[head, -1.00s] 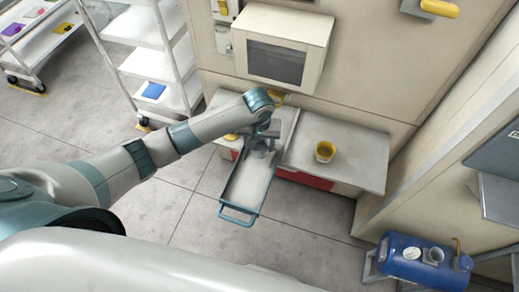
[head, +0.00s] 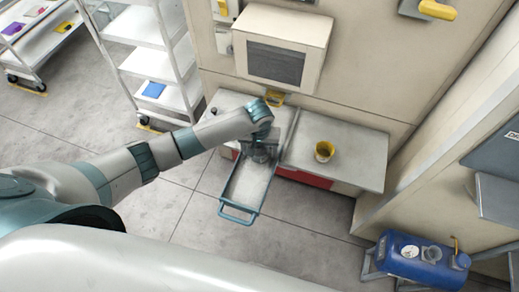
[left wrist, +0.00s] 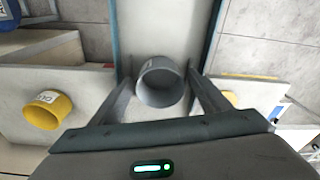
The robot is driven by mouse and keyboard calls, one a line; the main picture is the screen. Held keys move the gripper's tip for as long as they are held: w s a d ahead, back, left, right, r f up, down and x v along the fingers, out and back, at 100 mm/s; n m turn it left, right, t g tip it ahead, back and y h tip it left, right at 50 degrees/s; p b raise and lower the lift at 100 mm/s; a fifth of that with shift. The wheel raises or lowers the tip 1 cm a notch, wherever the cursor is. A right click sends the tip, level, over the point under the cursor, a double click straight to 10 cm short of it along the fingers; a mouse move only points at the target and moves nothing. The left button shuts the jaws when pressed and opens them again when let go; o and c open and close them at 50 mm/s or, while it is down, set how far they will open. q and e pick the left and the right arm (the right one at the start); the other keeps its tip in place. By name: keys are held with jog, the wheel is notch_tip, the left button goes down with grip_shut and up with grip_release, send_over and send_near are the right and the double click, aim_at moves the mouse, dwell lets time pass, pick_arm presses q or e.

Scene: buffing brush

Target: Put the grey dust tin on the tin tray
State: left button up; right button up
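The grey dust tin (left wrist: 160,82) shows in the left wrist view between the two fingers of my left gripper (left wrist: 160,75), its open mouth towards the camera. The tin tray (head: 243,190), pale with blue edges and a blue handle, juts out from the bench. In the head view my left gripper (head: 263,153) is over the tray's inner part, and it mostly hides the tin. I cannot tell whether the tin touches the tray. My right gripper is not in view.
A yellow tin (head: 324,151) stands on the bench right of the tray; it also shows in the left wrist view (left wrist: 48,110). A blue tank (head: 420,260) is at lower right. White shelves (head: 150,62) stand at left. The tray's outer part is clear.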

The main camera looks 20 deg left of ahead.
pick_arm(q)
jog(key=shift+r, duration=0.15)
jog(key=shift+r, duration=0.45)
notch_tip(320, 180, up, 11)
jog(key=s+b, duration=0.1)
jog(key=shift+s+d+b, duration=0.15)
jog(key=shift+s+b, duration=0.05)
jog(key=shift+b, duration=0.1)
dwell(0.3)
